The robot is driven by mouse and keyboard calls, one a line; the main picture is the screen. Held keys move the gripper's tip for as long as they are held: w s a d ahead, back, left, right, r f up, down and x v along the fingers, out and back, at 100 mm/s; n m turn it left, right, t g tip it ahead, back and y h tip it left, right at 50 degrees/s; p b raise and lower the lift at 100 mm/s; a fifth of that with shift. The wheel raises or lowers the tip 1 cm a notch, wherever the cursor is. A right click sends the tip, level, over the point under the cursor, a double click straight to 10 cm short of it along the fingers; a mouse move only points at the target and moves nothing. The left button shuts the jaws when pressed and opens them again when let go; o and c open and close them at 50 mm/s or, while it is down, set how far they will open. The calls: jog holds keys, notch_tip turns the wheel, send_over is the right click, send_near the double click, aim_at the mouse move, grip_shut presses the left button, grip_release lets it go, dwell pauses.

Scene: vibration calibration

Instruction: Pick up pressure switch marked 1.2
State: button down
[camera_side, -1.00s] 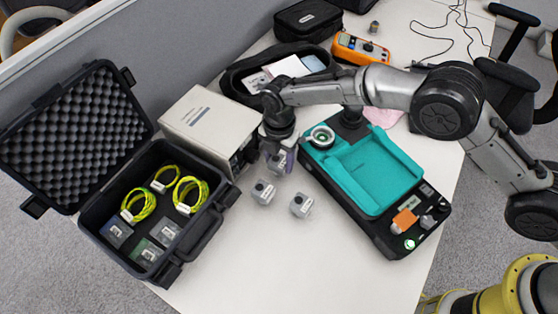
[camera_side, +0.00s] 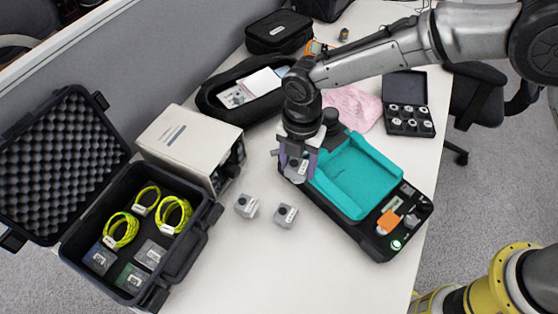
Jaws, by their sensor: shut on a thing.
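My gripper (camera_side: 296,174) points down and is shut on a small grey pressure switch (camera_side: 298,167), partly hidden between the fingers. In the picture they overlap the left edge of the teal-topped unit; the switch's height above it is hard to tell. Two similar grey pressure switches stand on the white table below and to the left: one at left (camera_side: 246,207) and one at right (camera_side: 286,215). They are apart from each other. The small labels are too small to read, so I cannot tell which switch is marked 1.2.
The teal-topped black unit (camera_side: 352,178) lies at right. An open black case (camera_side: 140,262) with yellow cable coils is at left, beside a beige box instrument (camera_side: 185,142). A black box of round parts (camera_side: 409,104), a pink cloth (camera_side: 352,106) and pouches lie behind. The front table is clear.

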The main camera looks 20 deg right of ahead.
jog(key=s+d+r, duration=0.2)
jog(key=s+r, duration=0.1)
jog(key=r, duration=0.3)
jog(key=shift+d, duration=0.3)
dwell(0.3)
jog(key=shift+s, duration=0.1)
